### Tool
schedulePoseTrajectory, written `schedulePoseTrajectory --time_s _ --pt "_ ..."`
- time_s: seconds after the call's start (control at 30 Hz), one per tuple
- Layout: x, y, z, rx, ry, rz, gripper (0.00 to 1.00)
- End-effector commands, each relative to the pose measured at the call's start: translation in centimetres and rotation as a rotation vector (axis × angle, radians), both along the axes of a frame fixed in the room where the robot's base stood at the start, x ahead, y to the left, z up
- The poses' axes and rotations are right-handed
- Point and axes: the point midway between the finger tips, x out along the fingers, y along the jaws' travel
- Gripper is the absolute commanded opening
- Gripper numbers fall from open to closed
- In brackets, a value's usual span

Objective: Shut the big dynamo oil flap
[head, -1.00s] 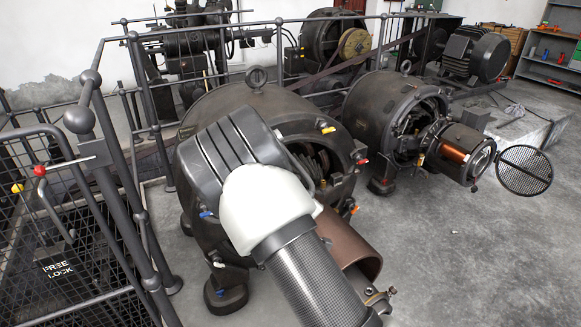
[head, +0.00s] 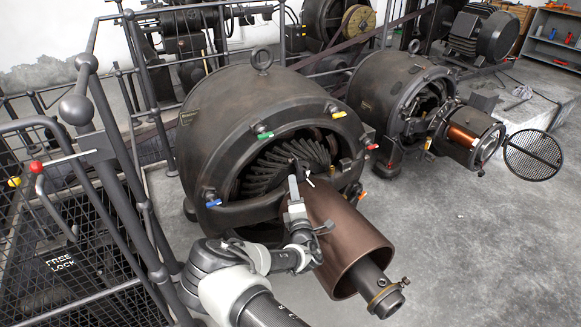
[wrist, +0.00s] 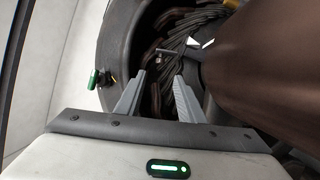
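The big dynamo (head: 225,110) is a dark round housing with an open front, showing a ring of dark windings (head: 275,170). A brown cylinder (head: 345,235) juts out of its front. My gripper (head: 293,183) reaches to the opening, left of the cylinder. In the wrist view its two grey fingers (wrist: 159,78) stand apart with nothing seen between them but background. A small pale metal piece (wrist: 200,45) sits just beyond the fingertips, by the cylinder's inner end; it also shows in the head view (head: 306,176). I cannot tell whether this is the oil flap or how it stands.
Colored tabs line the dynamo's rim, including a green one (head: 264,135) and a blue one (head: 213,203). A smaller dynamo (head: 395,95) with an open mesh cover (head: 532,156) stands behind right. A railing and mesh cage (head: 60,220) are at left.

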Motion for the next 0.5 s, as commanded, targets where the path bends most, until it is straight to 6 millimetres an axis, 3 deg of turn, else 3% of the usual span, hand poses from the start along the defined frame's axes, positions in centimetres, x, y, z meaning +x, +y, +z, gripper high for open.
schedulePoseTrajectory --time_s 0.3,0.5 --pt "6.9 1.4 0.2 0.002 -0.001 0.0 0.35" --pt "10.1 2.1 0.5 0.002 -0.001 0.0 0.35"
